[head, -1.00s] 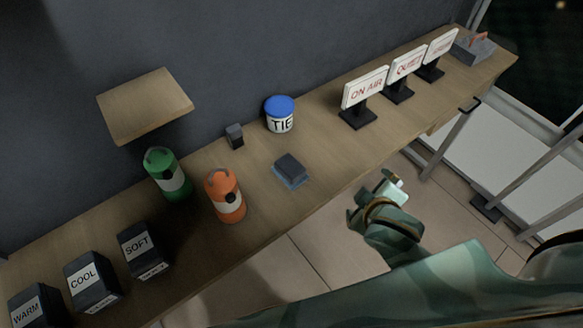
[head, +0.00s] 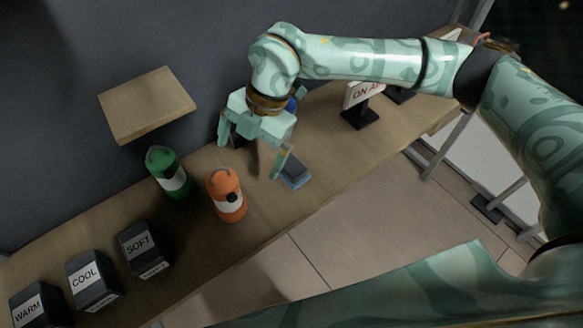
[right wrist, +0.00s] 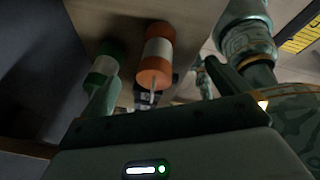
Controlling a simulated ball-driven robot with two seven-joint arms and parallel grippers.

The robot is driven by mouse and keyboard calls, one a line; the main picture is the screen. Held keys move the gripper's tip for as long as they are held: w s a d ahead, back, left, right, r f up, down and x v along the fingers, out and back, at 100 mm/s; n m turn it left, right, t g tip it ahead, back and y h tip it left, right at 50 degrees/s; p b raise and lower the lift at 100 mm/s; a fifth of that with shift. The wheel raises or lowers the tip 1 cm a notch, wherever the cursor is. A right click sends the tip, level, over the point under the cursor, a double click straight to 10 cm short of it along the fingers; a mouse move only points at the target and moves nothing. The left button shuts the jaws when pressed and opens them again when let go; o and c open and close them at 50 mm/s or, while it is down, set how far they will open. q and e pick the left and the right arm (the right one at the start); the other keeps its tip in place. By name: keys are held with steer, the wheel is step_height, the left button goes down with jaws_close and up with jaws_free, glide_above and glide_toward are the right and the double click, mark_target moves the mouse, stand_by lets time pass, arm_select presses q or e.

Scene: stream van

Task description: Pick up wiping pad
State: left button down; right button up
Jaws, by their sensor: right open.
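The wiping pad, a dark grey block with a blue underside (head: 295,174), lies on the wooden counter (head: 325,150) right of the orange bottle. My right gripper (head: 250,150) is open and empty above the counter, pointing down and toward the front. Its right finger overlaps the left edge of the pad in the head view; I cannot tell whether they touch. In the right wrist view the pad cannot be made out. My left gripper is not in view.
An orange bottle (head: 227,195) and a green bottle (head: 169,173) stand left of the pad; both show in the right wrist view. Dark SOFT (head: 145,249), COOL (head: 93,280) and WARM boxes stand further left. My right arm partly covers the signs and the blue-lidded tub. A wooden shelf (head: 147,103) juts from the wall.

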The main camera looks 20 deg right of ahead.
steer(key=w+d+r+m+t+h, duration=0.1)
steer(key=w+d+m+h, duration=0.35)
steer(key=d, duration=0.45)
glide_above(291, 164)
steer(key=shift+n, duration=0.35)
steer(key=f, duration=1)
steer(key=shift+w+d, duration=0.1)
steer(key=shift+w, duration=0.15)
steer(key=f, duration=0.5)
steer(key=shift+s+f, duration=0.3)
steer(key=c, duration=1)
